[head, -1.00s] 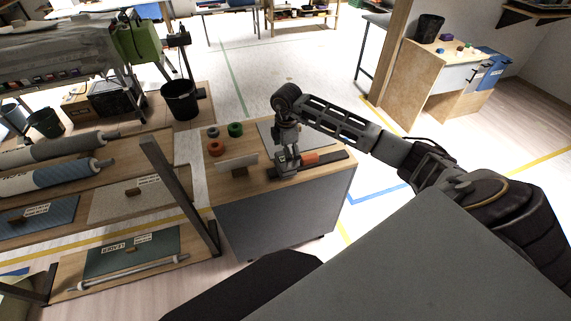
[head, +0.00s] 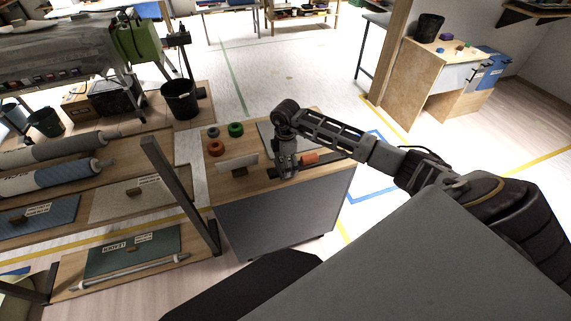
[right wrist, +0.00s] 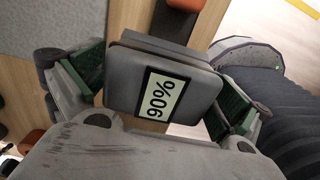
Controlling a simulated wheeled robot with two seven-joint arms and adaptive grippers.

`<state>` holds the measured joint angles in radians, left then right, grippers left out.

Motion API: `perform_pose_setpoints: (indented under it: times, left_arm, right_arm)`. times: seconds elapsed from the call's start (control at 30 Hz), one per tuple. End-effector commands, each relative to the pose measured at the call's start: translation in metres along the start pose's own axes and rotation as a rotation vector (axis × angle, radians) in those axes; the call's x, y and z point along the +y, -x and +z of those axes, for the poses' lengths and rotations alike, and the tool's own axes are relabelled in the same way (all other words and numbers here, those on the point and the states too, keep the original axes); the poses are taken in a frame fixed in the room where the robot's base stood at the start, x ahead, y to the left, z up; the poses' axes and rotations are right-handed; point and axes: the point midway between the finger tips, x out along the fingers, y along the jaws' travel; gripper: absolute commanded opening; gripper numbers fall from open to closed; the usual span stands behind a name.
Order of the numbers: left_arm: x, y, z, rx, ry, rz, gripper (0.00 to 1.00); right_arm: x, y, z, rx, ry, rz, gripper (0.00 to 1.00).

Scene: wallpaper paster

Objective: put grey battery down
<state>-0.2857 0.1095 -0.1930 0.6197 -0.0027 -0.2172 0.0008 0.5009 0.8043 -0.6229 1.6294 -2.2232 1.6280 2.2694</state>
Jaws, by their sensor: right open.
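The grey battery (right wrist: 150,62), a block with a "90%" label, is in the middle of the right wrist view. It lies between the two green-padded fingers of my right gripper (right wrist: 158,92), which is open. The fingers stand on either side of the battery, with a narrow gap at each side. In the head view my right gripper (head: 287,168) is low at the wooden top of the cabinet (head: 225,187), and the battery is mostly hidden there. My left gripper is not in view.
An orange piece (head: 309,158) lies just right of the gripper on a dark strip. A green ring (head: 236,129), an orange ring (head: 216,147) and a white sign (head: 237,163) are to its left. A grey sheet (head: 268,137) lies behind. A rack with rolls (head: 60,148) stands at left.

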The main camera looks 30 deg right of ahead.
Motion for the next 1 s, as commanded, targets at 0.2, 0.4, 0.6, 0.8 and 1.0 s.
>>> perform_pose_setpoints:
  times: [0.2,0.4,0.6,0.8,1.0]
  left_arm:
    - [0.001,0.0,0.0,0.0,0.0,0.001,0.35]
    - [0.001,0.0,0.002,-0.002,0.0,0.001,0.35]
    - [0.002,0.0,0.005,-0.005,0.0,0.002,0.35]
    - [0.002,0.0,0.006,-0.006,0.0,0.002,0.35]
    - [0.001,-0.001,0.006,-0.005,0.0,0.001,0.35]
  right_arm:
    - [0.0,0.0,0.0,0.0,0.0,0.0,0.76]
    - [0.0,0.0,0.0,0.0,0.0,0.0,0.5]
    - [0.001,0.001,0.0,0.0,0.0,0.002,0.42]
    - [0.001,0.006,0.0,0.001,0.0,0.002,0.42]
    - [0.001,0.023,0.0,0.0,0.001,0.004,0.42]
